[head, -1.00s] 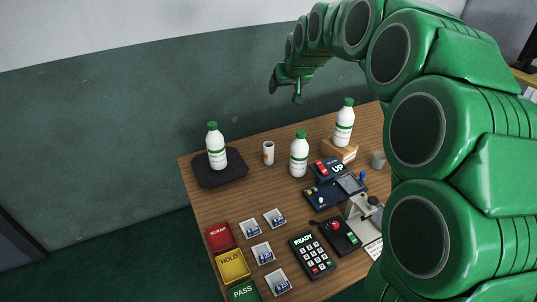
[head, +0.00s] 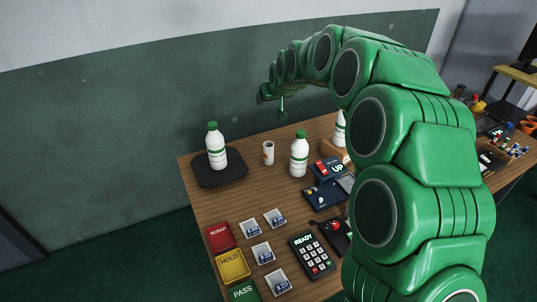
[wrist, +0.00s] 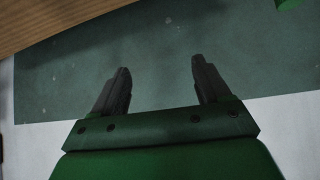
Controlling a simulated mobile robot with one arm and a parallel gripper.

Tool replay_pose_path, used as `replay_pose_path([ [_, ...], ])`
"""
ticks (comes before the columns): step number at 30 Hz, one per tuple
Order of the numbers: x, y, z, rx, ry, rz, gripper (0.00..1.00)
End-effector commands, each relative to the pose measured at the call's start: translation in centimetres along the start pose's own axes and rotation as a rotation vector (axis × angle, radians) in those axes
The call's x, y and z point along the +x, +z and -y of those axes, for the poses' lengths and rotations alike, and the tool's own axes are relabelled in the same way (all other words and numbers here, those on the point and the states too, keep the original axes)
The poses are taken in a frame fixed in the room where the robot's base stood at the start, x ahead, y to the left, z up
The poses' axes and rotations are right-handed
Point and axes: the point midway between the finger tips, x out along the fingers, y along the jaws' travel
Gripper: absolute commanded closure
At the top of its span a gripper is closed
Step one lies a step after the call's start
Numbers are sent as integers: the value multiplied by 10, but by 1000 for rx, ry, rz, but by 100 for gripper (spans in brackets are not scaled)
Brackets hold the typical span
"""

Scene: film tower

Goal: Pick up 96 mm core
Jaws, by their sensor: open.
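A small white cylinder (head: 268,153) with a tan top end stands upright on the wooden table (head: 205,190). It may be the 96 mm core; its lettering is too small to read. It stands between a bottle on a dark tray and another bottle. My gripper (head: 281,108) is above and behind the table's far edge in the head view, apart from the cylinder. In the wrist view my gripper (wrist: 160,65) has its two dark fingers wide apart with nothing between them. The cylinder is not seen in the wrist view.
White green-capped bottles stand on the dark tray (head: 218,175), on the table (head: 299,157), and at a box behind my arm (head: 340,130). SCRAP, HOLD and PASS blocks (head: 232,266), cards (head: 262,253), a keypad (head: 312,256) and a control panel (head: 325,196) fill the front.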

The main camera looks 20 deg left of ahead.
Motion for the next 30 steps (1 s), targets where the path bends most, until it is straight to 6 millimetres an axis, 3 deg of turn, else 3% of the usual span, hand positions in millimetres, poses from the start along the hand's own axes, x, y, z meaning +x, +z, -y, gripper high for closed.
replay_pose_path([
  [18, 130, 130, 0, 1, 0, 1, 24],
  [24, 150, 149, 0, 0, 0, 1, 24],
  [30, 158, 148, 1, 1, -1, -3, 24],
])
